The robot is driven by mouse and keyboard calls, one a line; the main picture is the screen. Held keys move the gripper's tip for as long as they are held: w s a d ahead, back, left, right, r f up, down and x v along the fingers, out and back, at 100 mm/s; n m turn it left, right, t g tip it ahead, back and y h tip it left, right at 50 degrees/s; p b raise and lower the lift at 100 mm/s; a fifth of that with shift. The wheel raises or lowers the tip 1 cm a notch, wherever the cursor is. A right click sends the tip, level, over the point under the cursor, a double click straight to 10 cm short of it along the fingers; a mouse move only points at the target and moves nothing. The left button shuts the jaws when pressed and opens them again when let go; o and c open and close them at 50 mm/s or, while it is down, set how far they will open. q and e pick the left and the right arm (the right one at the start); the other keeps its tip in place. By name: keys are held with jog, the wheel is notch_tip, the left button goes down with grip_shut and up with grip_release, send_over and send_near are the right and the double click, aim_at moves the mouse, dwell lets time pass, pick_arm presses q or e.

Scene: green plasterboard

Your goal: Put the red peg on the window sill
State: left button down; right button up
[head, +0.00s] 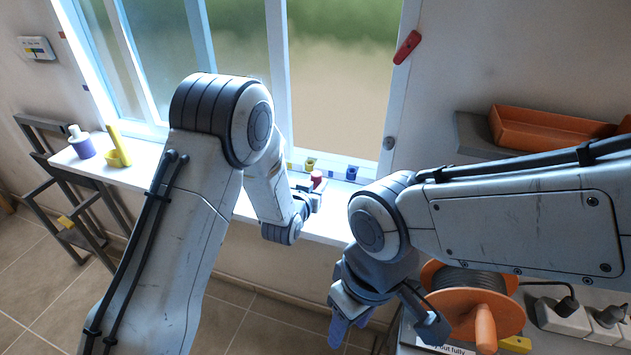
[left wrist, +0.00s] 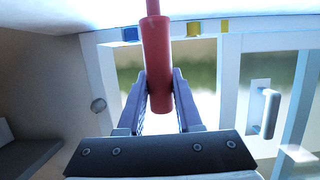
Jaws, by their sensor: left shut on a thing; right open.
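The red peg (head: 317,177) is in the jaws of my left gripper (head: 312,190), over the right part of the white window sill (head: 249,207). In the left wrist view the peg (left wrist: 157,55) stands between both fingers of my left gripper (left wrist: 162,85), its thinner end pointing to the top of the picture. There the peg overlaps the white sill (left wrist: 230,10); I cannot tell whether it touches. My right gripper (head: 388,325) is open and empty, low in front of the sill and above the floor.
A yellow cup (head: 310,163) and a blue cup (head: 351,173) stand at the sill's back edge. A purple bottle (head: 80,143) and a yellow holder (head: 119,157) stand at its left end. An orange cable reel (head: 471,305) is beside my right gripper. An orange tray (head: 550,130) sits on the right shelf.

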pick_arm(q)
jog(key=shift+f+b, duration=0.3)
jog(key=c, duration=0.6)
grip_release()
jog(key=shift+r, duration=0.1)
